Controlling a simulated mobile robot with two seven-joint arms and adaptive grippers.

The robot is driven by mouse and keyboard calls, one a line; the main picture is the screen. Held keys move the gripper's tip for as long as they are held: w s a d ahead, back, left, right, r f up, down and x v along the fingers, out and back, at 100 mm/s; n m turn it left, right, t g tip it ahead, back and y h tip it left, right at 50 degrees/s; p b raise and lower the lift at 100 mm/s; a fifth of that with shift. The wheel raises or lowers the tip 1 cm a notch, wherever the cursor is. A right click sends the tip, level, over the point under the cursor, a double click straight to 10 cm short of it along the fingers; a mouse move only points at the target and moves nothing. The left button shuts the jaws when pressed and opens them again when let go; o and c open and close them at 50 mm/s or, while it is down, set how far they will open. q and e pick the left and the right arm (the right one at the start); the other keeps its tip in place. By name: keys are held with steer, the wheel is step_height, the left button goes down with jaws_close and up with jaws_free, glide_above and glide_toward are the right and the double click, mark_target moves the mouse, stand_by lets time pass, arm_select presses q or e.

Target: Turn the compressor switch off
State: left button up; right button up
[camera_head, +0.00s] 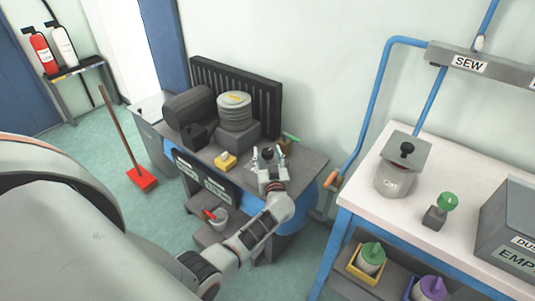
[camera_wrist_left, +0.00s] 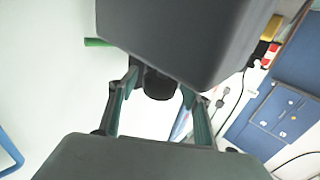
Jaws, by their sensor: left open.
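My left gripper (camera_head: 268,155) is over the right end of the dark compressor bench, with its two fingers spread. The left wrist view shows the open fingers (camera_wrist_left: 160,108) on either side of a short black round knob (camera_wrist_left: 158,84). The knob sits under a large dark grey box (camera_wrist_left: 180,30); it looks like the compressor switch, but I see no on or off mark. I cannot tell whether the fingers touch it. In the head view the gripper mostly hides this part. A green handle (camera_head: 291,138) stands just behind the gripper. My right gripper is not in view.
A dark motor (camera_head: 188,106), a ribbed cylinder (camera_head: 235,110) and a yellow block (camera_head: 226,161) are left of the gripper. A blue pipe (camera_head: 372,95) runs up the wall. A white table (camera_head: 470,265) with a grey pot (camera_head: 396,180) stands at right.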

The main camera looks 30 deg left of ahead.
arm_select(q)
steer(key=v, duration=1.2)
stand_by(0.3)
